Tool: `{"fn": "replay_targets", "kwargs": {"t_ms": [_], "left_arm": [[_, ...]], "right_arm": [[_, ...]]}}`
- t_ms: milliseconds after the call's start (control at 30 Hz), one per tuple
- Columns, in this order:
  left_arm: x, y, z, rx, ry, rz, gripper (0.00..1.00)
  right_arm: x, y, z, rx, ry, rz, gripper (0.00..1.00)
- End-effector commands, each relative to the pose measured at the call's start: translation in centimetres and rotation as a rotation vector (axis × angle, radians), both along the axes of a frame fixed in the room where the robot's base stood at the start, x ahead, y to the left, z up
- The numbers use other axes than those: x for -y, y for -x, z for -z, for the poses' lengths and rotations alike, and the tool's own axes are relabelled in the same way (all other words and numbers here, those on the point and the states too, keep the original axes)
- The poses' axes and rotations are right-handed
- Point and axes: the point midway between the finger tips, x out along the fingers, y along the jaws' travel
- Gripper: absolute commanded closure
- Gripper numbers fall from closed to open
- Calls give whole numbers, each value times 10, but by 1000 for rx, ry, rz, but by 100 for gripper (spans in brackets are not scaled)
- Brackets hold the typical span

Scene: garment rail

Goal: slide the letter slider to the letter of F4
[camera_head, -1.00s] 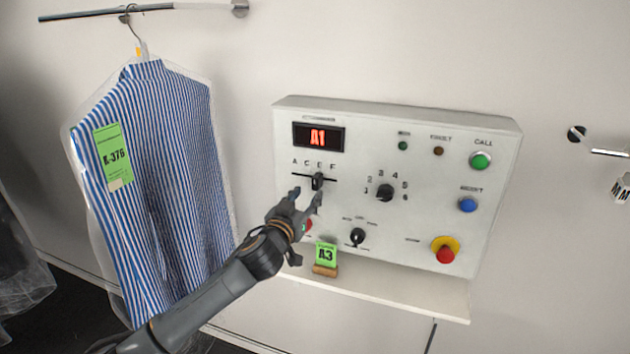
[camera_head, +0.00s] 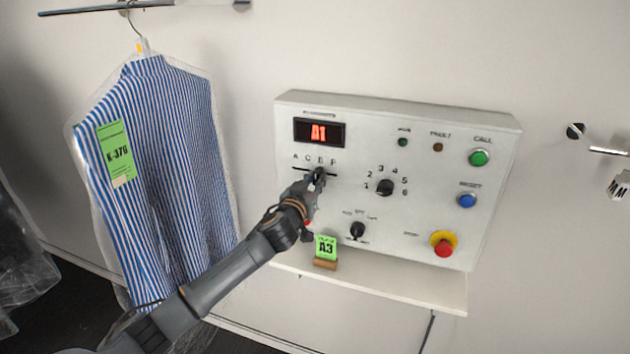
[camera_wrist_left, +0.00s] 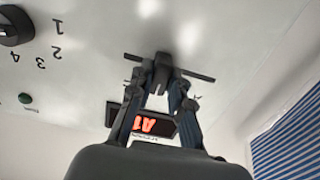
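In the head view the knob stands near E, partly covered by my left gripper (camera_head: 314,180). In the left wrist view the two fingers of my left gripper (camera_wrist_left: 162,82) close in from both sides of the knob and appear to pinch it. The red display (camera_head: 318,133) reads A1; it also shows upside down in the left wrist view (camera_wrist_left: 152,126). My right gripper is not in view.
The panel also has a number dial (camera_head: 385,187), a lower rotary switch (camera_head: 358,231), and green (camera_head: 479,158), blue (camera_head: 467,201) and red (camera_head: 444,245) buttons. A green A3 card (camera_head: 325,247) stands on the ledge below. A bagged striped shirt (camera_head: 170,170) hangs at left.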

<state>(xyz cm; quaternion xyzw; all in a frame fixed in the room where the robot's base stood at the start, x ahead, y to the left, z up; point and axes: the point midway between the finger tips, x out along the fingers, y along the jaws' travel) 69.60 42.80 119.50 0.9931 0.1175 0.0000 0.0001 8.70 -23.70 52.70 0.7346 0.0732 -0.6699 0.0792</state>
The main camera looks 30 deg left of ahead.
Motion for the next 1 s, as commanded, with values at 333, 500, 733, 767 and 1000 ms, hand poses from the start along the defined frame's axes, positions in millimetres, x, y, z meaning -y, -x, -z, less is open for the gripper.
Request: {"fn": "replay_targets", "kwargs": {"t_ms": [333, 500, 733, 767, 1000], "left_arm": [[5, -1, 1, 1, 4, 1, 100], [30, -7, 2, 3, 7, 4, 100], [40, -9, 0, 0, 0, 4, 100], [40, -9, 0, 0, 0, 5, 100], [40, -9, 1, -1, 1, 5, 61]], "right_arm": [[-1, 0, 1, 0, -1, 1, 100], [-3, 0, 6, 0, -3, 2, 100], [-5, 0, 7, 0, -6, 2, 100], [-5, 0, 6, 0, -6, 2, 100], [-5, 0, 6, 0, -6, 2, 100]]}}
